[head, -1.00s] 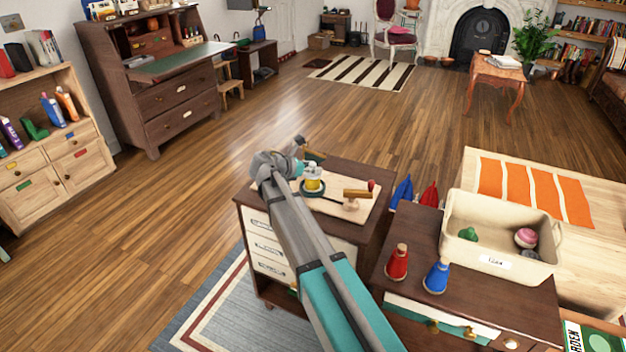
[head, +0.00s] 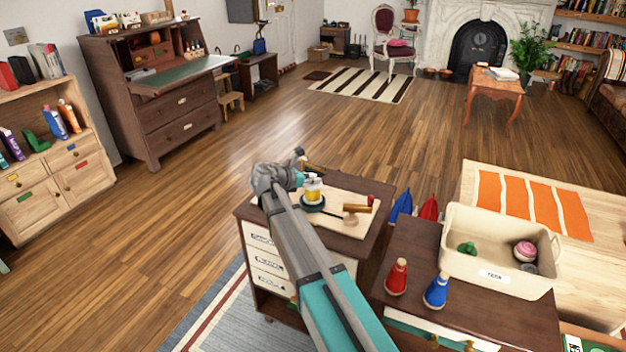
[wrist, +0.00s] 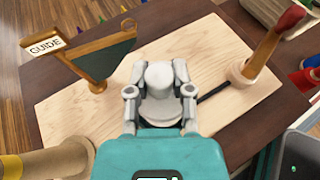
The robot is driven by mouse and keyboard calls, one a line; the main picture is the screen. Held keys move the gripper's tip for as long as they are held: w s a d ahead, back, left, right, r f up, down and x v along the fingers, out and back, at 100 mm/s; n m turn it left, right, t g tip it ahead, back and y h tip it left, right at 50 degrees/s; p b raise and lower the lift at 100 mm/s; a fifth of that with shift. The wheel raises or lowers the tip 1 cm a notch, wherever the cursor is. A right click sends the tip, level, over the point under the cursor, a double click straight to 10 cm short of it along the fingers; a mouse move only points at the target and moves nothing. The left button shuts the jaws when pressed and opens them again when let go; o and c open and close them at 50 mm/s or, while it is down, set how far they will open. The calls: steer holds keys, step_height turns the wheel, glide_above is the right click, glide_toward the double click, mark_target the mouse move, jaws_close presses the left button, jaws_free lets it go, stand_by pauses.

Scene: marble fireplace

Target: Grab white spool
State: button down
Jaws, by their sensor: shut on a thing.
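The white spool (wrist: 158,92) is between the two fingers of my gripper (wrist: 160,96) in the wrist view. The fingers are shut on its sides, and it looks upright over the pale wooden board (wrist: 75,112). Whether its base touches the board is hidden by my gripper. In the head view, my gripper (head: 300,182) is over the left part of the board (head: 335,219), at a small white object with a yellow band (head: 313,190). My arm covers part of the board there.
A wooden piece with a red tip (wrist: 272,45) stands right. A tan cylinder (wrist: 60,160) is close at lower left. A cream bin (head: 465,265), red bottle (head: 396,277) and blue bottle (head: 436,291) are on the right-hand cabinet.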

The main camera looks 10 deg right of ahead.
steer(key=shift+r+p, duration=0.4)
steer(key=shift+r, duration=0.25)
steer(key=s+a+r+p, duration=0.2)
steer(key=s+r+p, duration=0.3)
steer(key=s, duration=0.1)
steer(key=s+a+r+p, duration=0.3)
steer(key=s+r+p, duration=0.2)
steer(key=s, duration=0.1)
steer(key=shift+s+a+r, duration=0.15)
steer(key=shift+s+a, duration=0.2)
steer(key=shift+s, duration=0.05)
